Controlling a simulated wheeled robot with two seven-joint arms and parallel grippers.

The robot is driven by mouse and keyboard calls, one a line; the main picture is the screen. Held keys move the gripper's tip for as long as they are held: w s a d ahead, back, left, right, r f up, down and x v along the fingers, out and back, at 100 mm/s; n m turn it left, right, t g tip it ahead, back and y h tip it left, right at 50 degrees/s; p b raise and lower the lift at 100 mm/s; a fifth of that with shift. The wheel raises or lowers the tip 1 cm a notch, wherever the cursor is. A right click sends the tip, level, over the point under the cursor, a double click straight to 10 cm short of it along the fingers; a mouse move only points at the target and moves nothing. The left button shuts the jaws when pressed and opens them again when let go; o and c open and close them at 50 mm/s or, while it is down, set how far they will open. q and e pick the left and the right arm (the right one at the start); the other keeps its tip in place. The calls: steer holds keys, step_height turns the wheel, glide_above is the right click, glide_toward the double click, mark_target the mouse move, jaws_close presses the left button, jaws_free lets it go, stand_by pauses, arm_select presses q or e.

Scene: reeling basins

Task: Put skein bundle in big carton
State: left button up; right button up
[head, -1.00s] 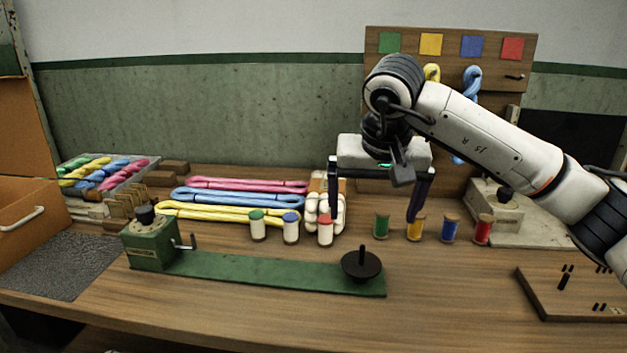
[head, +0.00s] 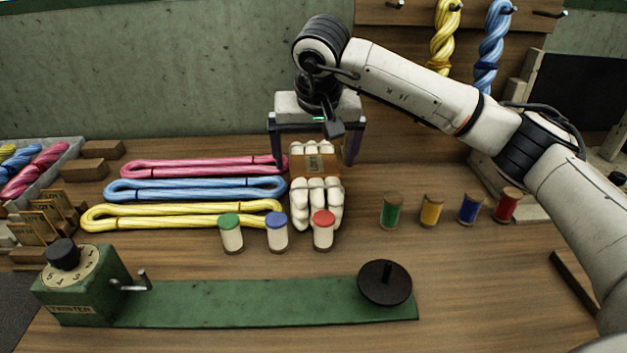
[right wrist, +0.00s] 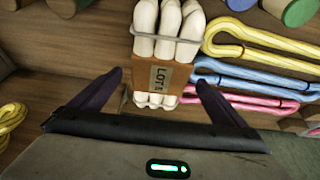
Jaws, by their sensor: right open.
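The skein bundle (head: 318,190) is a block of white skeins with a brown LOT band around its middle. It lies on the table behind the red-topped spool. My right gripper (head: 315,160) is open above the bundle's far part, one finger to each side. In the right wrist view the bundle (right wrist: 165,48) shows beyond and between the open fingertips (right wrist: 160,80), with a gap on both sides. No carton shows in the views now. My left gripper is not in view.
Pink, blue and yellow skeins (head: 195,188) lie left of the bundle. Topped spools (head: 277,235) stand in front of it. Several coloured spools (head: 431,211) stand to the right. A green twister (head: 250,303) lies along the front. Twisted skeins (head: 489,45) hang behind.

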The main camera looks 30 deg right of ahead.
mark_target(314, 164)
steer(key=x, duration=0.4)
steer(key=shift+w+f, duration=0.1)
steer(key=shift+f, duration=0.2)
steer(key=shift+w+r, duration=0.1)
steer(key=shift+r, duration=0.05)
steer(key=c, duration=1.8)
